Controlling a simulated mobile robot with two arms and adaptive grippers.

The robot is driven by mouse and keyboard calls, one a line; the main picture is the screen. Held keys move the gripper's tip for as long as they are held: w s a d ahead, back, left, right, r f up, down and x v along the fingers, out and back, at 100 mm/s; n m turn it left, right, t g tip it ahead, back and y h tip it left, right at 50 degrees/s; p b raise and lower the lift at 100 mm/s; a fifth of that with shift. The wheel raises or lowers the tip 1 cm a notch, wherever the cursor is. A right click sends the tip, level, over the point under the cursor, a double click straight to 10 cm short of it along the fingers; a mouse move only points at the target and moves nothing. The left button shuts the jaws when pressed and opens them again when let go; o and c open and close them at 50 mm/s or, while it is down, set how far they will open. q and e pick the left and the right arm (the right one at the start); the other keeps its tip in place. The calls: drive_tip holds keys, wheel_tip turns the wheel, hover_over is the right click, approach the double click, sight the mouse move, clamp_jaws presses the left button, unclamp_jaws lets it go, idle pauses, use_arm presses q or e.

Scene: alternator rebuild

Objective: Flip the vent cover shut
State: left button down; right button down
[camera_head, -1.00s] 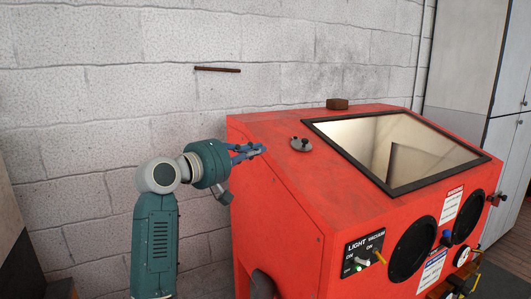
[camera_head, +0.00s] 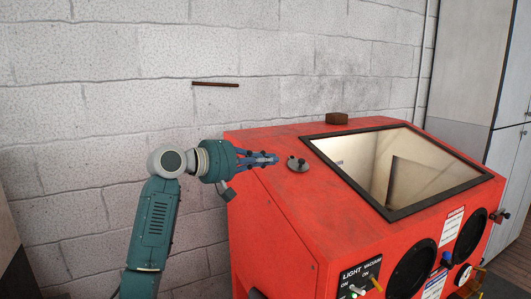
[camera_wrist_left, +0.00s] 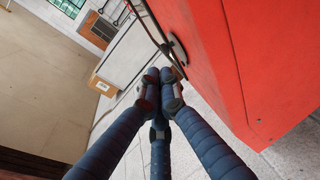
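The vent cover seems to be the small grey disc with a dark knob (camera_head: 298,165) on the sloped top of the red cabinet, left of its window. I cannot tell whether it is open or shut. My left gripper (camera_head: 275,159) is just left of the disc, near the cabinet's top left edge, with a small gap in the picture. In the left wrist view its fingers (camera_wrist_left: 160,88) are drawn together with nothing seen between them. A dark round piece (camera_wrist_left: 177,48) beside the red wall there is not clear. My right gripper is not in view.
The red cabinet (camera_head: 275,215) has a framed window (camera_head: 400,165), round ports and front switches (camera_head: 358,285). A brown block (camera_head: 337,118) sits at its back edge. A block wall (camera_head: 90,100) stands behind, with a rusty bar (camera_head: 215,85) on it.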

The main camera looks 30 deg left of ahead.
use_arm(q)
drive_tip(key=p+x, duration=0.4)
drive_tip(key=x, duration=0.4)
drive_tip(key=shift+w+d, duration=0.2)
drive_tip(key=shift+w, duration=0.05)
drive_tip(key=shift+w+f, duration=0.1)
drive_tip(key=shift+w, duration=0.05)
drive_tip(key=shift+w+d, duration=0.3)
drive_tip(key=shift+w, duration=0.05)
drive_tip(key=shift+s, duration=0.15)
